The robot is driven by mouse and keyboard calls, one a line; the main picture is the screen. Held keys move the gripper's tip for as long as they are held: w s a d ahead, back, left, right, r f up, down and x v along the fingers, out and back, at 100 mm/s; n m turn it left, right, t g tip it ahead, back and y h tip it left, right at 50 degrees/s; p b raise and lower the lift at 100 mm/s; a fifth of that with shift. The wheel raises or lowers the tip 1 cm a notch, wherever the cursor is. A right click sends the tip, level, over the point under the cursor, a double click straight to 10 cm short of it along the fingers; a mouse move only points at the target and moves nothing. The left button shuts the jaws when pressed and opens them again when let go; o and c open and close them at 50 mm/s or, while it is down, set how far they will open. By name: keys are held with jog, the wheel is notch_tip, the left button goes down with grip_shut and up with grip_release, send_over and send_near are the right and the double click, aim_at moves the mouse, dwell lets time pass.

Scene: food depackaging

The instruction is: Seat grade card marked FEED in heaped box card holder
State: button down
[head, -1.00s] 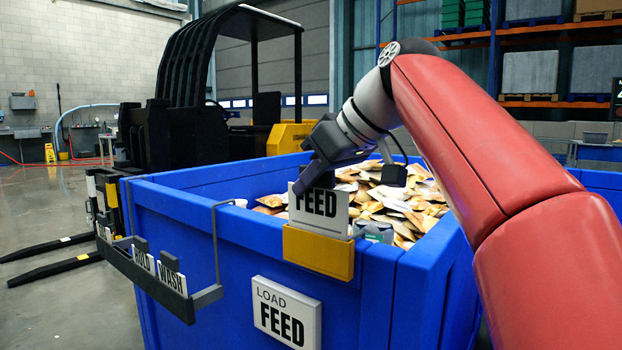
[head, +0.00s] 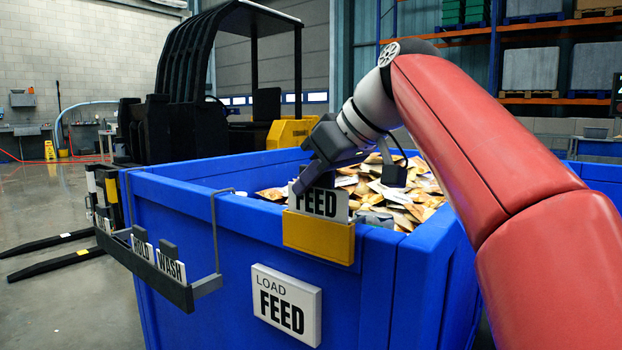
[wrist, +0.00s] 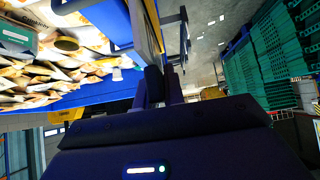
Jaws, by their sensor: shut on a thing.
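The white FEED card (head: 320,203) stands upright at the yellow card holder (head: 318,238) on the rim of the heaped blue box (head: 225,262). Its lower edge is hidden behind the holder's front, and the letters show just above the holder's top edge. My gripper (head: 316,180) is shut on the card's upper left part, and its fingers partly cover the tops of the letters. In the wrist view, the fingers (wrist: 163,88) point at the box rim; the card face cannot be made out there.
A grey rack (head: 165,280) with HOLD and WASH cards (head: 171,265) hangs at the box's left. A LOAD FEED sign (head: 287,305) is below the holder. Packets (head: 410,200) heap the box. A black forklift (head: 175,125) stands behind.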

jog(key=c, duration=1.4)
grip_release()
jog(key=p+v, duration=0.2)
jog(key=v, duration=0.5)
jog(key=shift+s+d+r, duration=0.15)
jog(key=shift+d+r, duration=0.05)
jog(key=shift+d, duration=0.05)
